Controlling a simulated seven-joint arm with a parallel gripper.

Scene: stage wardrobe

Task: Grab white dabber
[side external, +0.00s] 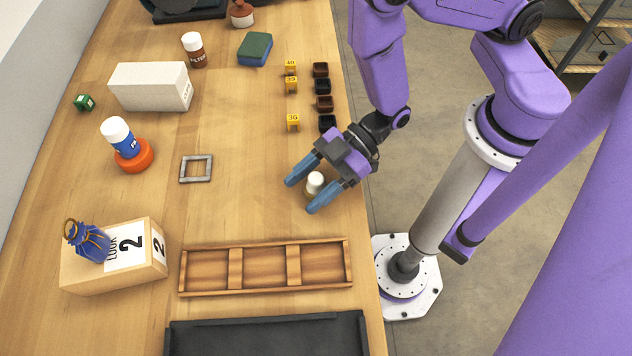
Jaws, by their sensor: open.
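A small white-topped item (315,181), which looks like the white dabber, stands on the wooden table near its right edge. My gripper (304,197) is open, with one blue finger on each side of the dabber. The fingers appear apart from it, with a gap on both sides. The dabber's lower part is partly hidden by the near finger, and I cannot tell the fingers' exact height above the table.
A wooden three-compartment tray (236,268) and a black tray (270,338) lie nearer the camera. A grey square frame (196,181) lies left. Yellow number markers (293,122) and small dark cups (327,123) stand beyond my gripper. A blue white-capped bottle (124,143) stands on an orange base.

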